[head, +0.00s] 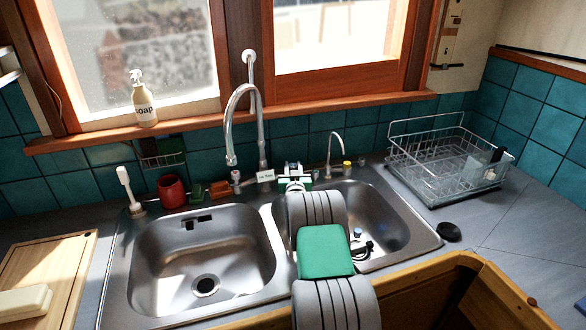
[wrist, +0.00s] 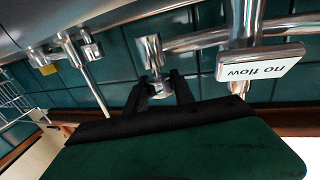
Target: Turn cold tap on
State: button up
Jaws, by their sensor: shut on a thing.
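The chrome faucet (head: 245,125) with a tall curved spout stands behind the two sinks. Its left handle (head: 236,178) is free. The right handle, the cold tap by its place, shows in the wrist view as a chrome knob (wrist: 151,52) on a horizontal pipe. My gripper (head: 294,172) is at this handle. In the wrist view its black fingers (wrist: 159,86) stand on either side of the handle's end, shut on it. A white "no flow" sign (wrist: 260,63) sits at the spout's base. In the head view my gripper and arm largely hide the handle.
A small second faucet (head: 332,150) stands to the right, with a wire dish rack (head: 450,158) beyond. A red cup (head: 171,191), sponges and a brush (head: 127,188) line the left back. A soap bottle (head: 143,102) is on the sill. Both sinks (head: 205,250) have free room.

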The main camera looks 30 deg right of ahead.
grip_shut()
jog(key=shift+d+f+y+b, duration=0.15)
jog(key=shift+y+b, duration=0.15)
jog(key=shift+b, duration=0.35)
jog(key=n+y+b, duration=0.1)
jog(key=b, duration=0.1)
jog(key=n+t+y+b, duration=0.1)
jog(key=b, duration=0.1)
jog(key=shift+f+b, duration=0.35)
jog(key=shift+f, duration=0.05)
jog(key=n+y+b, duration=0.1)
jog(key=y+b, duration=0.1)
jog(key=b, duration=0.2)
jog(key=n+t+y+b, duration=0.1)
jog(key=b, duration=0.3)
jog(key=shift+d+f+y, duration=0.1)
jog(key=shift+f+y, duration=0.1)
jog(key=shift+y, duration=0.2)
jog(key=shift+r+n+y+b, duration=0.1)
jog(key=shift+n+y+b, duration=0.6)
jog(key=shift+b, duration=0.35)
jog(key=shift+r+n+y+b, duration=0.4)
jog(key=shift+n+y+b, duration=0.2)
jog(key=shift+y, duration=0.5)
jog(key=shift+r+n+y, duration=0.2)
jog(key=shift+n+y, duration=0.4)
jog(key=shift+y, duration=0.3)
jog(key=shift+r+n+y, duration=0.15)
jog(key=shift+n+y, duration=0.25)
jog(key=shift+y, duration=0.1)
